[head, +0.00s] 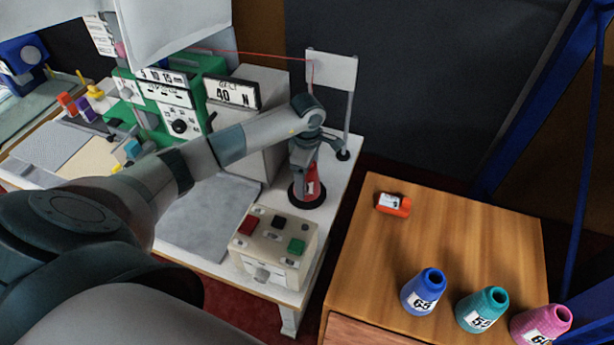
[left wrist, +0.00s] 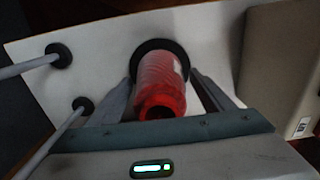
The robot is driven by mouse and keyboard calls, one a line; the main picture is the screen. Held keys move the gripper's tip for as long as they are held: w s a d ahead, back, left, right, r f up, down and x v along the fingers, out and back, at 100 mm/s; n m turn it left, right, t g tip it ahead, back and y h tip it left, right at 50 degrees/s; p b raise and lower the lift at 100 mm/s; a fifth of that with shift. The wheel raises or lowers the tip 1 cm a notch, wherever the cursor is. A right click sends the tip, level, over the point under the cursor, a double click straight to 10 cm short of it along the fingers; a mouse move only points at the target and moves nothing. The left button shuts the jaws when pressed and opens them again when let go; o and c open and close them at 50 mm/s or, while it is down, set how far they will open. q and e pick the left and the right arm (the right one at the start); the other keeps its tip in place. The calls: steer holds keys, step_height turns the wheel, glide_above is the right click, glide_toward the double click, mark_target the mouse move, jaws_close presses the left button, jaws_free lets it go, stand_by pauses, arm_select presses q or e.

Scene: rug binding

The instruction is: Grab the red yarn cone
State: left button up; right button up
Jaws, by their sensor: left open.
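The red yarn cone (head: 311,188) stands on a round black base (head: 297,198) at the back right of the white machine table, below my left gripper. My left gripper (head: 306,172) points down over the cone and hides much of it. In the left wrist view the red cone (left wrist: 162,85) sits between the two open fingers (left wrist: 160,98) of my left gripper, with a dark gap beside it. I cannot tell whether either finger touches it. My right gripper is not in view.
A white plate on a thin post (head: 347,110) rises close behind my left gripper. A control box (head: 274,248) stands in front. The wooden cabinet (head: 450,240) holds an orange-red spool lying down (head: 394,204) and blue (head: 424,291), teal (head: 482,309) and pink (head: 540,325) cones.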

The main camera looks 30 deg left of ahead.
arm_select(q)
steer(key=shift+f, duration=0.3)
steer(key=c, duration=1.4)
steer(key=shift+r, duration=0.1)
steer(key=shift+r+b, duration=0.35)
steer(key=shift+r, duration=0.2)
step_height(320, 180, up, 8)
steer(key=b, duration=0.2)
steer(key=shift+f+b, duration=0.25)
steer(key=shift+b, duration=0.1)
steer(key=shift+r, duration=0.65)
